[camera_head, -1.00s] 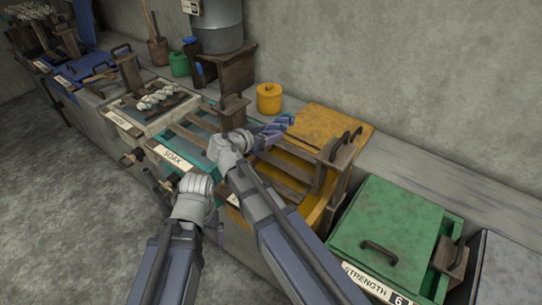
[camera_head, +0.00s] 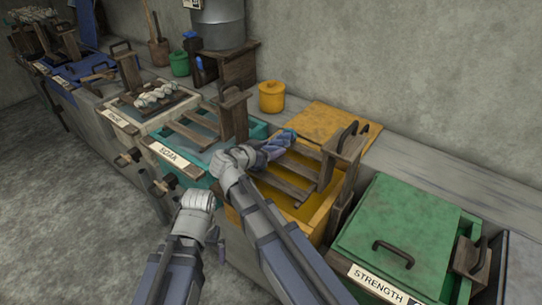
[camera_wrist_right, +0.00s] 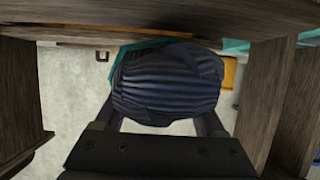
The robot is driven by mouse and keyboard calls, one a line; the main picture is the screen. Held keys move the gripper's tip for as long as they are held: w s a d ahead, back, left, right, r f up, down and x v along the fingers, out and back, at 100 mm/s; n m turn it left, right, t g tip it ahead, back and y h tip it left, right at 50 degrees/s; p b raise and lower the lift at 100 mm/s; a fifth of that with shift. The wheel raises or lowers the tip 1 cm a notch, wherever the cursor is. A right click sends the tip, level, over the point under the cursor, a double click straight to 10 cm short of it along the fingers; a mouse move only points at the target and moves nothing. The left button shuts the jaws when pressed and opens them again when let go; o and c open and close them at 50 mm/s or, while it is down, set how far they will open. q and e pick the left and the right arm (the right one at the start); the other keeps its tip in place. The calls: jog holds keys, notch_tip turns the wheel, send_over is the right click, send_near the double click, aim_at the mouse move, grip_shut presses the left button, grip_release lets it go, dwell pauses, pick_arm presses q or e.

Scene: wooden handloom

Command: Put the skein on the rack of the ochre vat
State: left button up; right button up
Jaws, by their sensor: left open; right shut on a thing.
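The blue-purple skein (camera_head: 278,143) is at the left end of the ochre vat's slatted wooden rack (camera_head: 283,187). My right gripper (camera_head: 262,155) is shut on it. In the right wrist view the skein (camera_wrist_right: 168,85) sits between the fingers as a dark striped bundle, with wooden parts close on both sides. Whether it touches the slats cannot be told. The ochre vat (camera_head: 312,228) is partly hidden by my right arm. My left gripper (camera_head: 197,200) is open and empty in front of the vats; its fingers are hard to make out.
The teal soak vat (camera_head: 190,170) with its own rack stands left of the ochre vat. A green-lidded vat (camera_head: 395,235) stands right. The ochre rack's upright handle (camera_head: 347,150) rises at its right end. An ochre pot (camera_head: 271,97) stands behind.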

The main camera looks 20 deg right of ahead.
pick_arm(q)
jog(key=shift+f, duration=0.4)
pick_arm(e)
jog(key=shift+f, duration=0.35)
jog(key=shift+f, duration=0.15)
jog(key=o, duration=1.5)
pick_arm(q)
jog(key=shift+f, duration=0.15)
jog(key=shift+r, duration=0.25)
pick_arm(e)
jog(key=shift+r, duration=0.25)
